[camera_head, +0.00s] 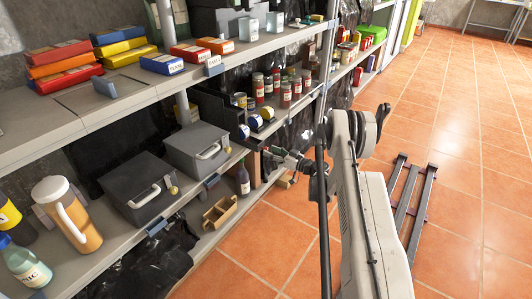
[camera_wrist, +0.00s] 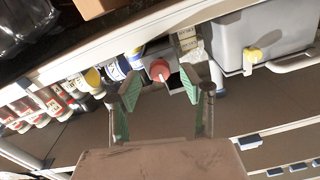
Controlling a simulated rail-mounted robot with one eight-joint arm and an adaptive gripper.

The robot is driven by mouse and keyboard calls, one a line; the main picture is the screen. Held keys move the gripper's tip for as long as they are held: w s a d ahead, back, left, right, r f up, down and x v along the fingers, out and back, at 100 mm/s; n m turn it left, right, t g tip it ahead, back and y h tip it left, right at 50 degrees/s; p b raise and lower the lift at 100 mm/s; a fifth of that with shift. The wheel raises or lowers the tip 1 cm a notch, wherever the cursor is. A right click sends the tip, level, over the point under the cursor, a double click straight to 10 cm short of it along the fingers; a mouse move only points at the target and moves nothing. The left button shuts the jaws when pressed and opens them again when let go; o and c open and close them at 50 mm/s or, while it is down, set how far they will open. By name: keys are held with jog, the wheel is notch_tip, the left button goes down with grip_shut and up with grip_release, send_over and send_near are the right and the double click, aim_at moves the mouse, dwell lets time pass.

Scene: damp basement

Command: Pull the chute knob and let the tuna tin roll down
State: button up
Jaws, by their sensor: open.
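The black chute (camera_head: 212,106) stands on the middle shelf, with tins at its front, one of them a blue and white tin (camera_head: 243,131). Which one is the tuna tin I cannot tell. In the wrist view a blue and white tin (camera_wrist: 115,70) and a yellow-lidded one (camera_wrist: 93,77) are left of my fingers. A round red knob (camera_wrist: 159,71) shows between my fingertips in that view. My gripper (camera_wrist: 156,87) is open, with its green pads either side of the knob and no visible contact. In the head view my gripper (camera_head: 272,158) is at the shelf edge, and the knob cannot be made out.
Grey lidded boxes (camera_head: 196,147) with handles stand left of the chute. Red-labelled jars (camera_head: 285,95) are behind it to the right. A dark bottle (camera_head: 242,178) and a cardboard box (camera_head: 219,212) are below. The tiled floor (camera_head: 260,250) in front is free.

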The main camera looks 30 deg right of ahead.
aim_at(268, 150)
jog(key=shift+b+x, duration=0.3)
jog(key=shift+x, duration=1.3)
grip_shut()
